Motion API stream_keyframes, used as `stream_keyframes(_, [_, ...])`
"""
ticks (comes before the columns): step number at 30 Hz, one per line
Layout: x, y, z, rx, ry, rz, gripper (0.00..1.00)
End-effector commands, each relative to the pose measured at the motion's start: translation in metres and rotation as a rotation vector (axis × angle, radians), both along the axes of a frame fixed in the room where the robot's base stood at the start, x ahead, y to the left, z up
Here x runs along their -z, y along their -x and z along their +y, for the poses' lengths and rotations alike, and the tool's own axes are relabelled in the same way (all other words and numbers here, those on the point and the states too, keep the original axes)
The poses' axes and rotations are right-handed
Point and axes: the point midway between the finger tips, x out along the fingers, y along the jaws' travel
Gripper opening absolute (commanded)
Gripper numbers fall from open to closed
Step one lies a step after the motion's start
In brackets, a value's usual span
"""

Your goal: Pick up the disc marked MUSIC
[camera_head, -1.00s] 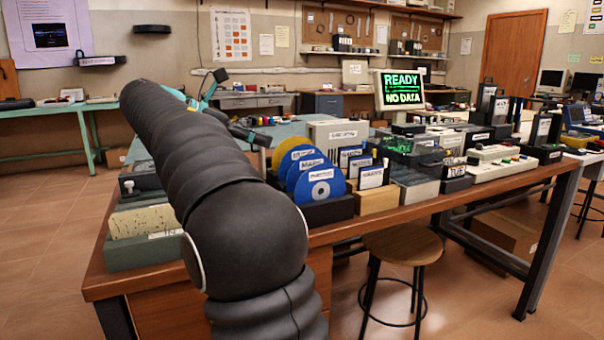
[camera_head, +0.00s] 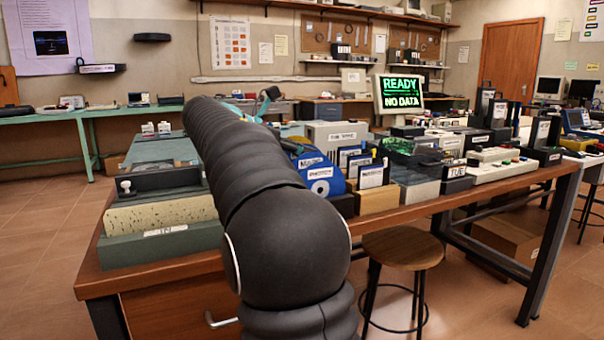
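Blue discs stand upright in a dark holder on the wooden desk, partly behind my black arm. The front blue disc (camera_head: 322,187) and the blue disc behind it (camera_head: 308,158) carry small white labels, the rear one seeming to read MAPS. I cannot make out a MUSIC label. The yellow discs seen earlier are hidden behind my arm now. My gripper (camera_head: 267,100) seems to be the small teal and black part beyond the arm, above the back of the desk. It is mostly hidden, and I cannot tell its opening or contact.
Labelled dark cards in a wooden block (camera_head: 377,199) stand right of the discs. A monitor (camera_head: 399,95) reads READY NO DATA. A stool (camera_head: 402,248) stands before the desk (camera_head: 450,197).

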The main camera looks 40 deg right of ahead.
Motion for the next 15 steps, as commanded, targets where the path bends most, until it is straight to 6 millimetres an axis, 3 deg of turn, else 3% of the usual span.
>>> stream_keyframes(5, [-0.0003, 0.0001, -0.0004, -0.001, 0.0, 0.0, 0.32])
stream_keyframes(9, [-0.0003, 0.0001, -0.0003, -0.001, 0.0, 0.0, 0.02])
stream_keyframes(10, [-0.0003, 0.0001, -0.0003, -0.001, 0.0, 0.0, 0.0])
stream_keyframes(15, [-0.0003, 0.0001, -0.0002, 0.0, 0.0, 0.0, 0.0])
